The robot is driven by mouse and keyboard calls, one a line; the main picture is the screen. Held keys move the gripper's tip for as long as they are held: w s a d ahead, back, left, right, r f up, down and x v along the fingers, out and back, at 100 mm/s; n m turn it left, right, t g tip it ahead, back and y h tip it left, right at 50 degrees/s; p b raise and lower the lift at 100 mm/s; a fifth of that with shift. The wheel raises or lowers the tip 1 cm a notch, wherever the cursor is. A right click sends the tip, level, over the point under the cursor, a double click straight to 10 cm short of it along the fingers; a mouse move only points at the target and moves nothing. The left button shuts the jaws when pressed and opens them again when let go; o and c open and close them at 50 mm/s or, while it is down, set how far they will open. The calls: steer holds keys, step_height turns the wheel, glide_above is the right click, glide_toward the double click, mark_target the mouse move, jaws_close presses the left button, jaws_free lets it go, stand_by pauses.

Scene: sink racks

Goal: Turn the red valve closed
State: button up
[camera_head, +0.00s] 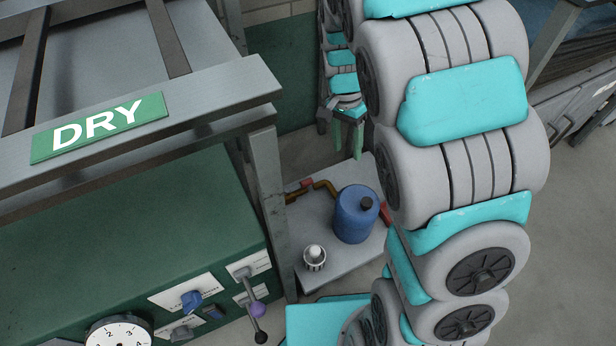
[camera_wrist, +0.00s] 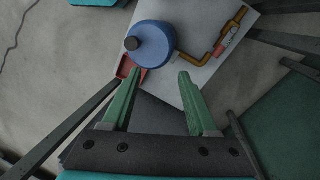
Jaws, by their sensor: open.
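A brown pipe (camera_head: 322,186) runs over a grey board behind the blue canister. A small red part (camera_head: 306,183) sits on it and looks like the red valve; its handle position is too small to tell. In the wrist view, a red part (camera_wrist: 228,40) shows along the pipe (camera_wrist: 203,58), to the upper right of my fingers. My gripper (camera_head: 347,152) is open and empty, with green fingers pointing down behind the board. In the wrist view my gripper (camera_wrist: 160,76) has its fingers spread, the left tip close by the canister in the picture.
The blue canister (camera_head: 355,215) stands on the grey board (camera_head: 338,262) beside a white-topped knob (camera_head: 315,257). Another red piece (camera_head: 386,213) shows beside the canister. A grey metal frame (camera_head: 268,180) and green control panel (camera_head: 120,240) stand left.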

steer(key=w+a+f+m, duration=0.2)
steer(key=w+a+f, duration=0.2)
steer(key=w+f, duration=0.5)
steer(key=m, duration=0.2)
glide_toward(300, 186)
steer(key=w+d, duration=0.2)
steer(key=d, duration=0.1)
steer(key=shift+s+d+f, duration=0.1)
steer(key=shift+s+f, duration=0.15)
steer(key=shift+f, duration=1.15)
steer(key=shift+s+d+f, duration=0.1)
steer(key=shift+s+f, duration=0.15)
steer(key=shift+f, duration=1.15)
steer(key=shift+s+d+f, duration=0.1)
steer(key=shift+s+f, duration=0.1)
steer(key=shift+f, duration=1.2)
jaws_close()
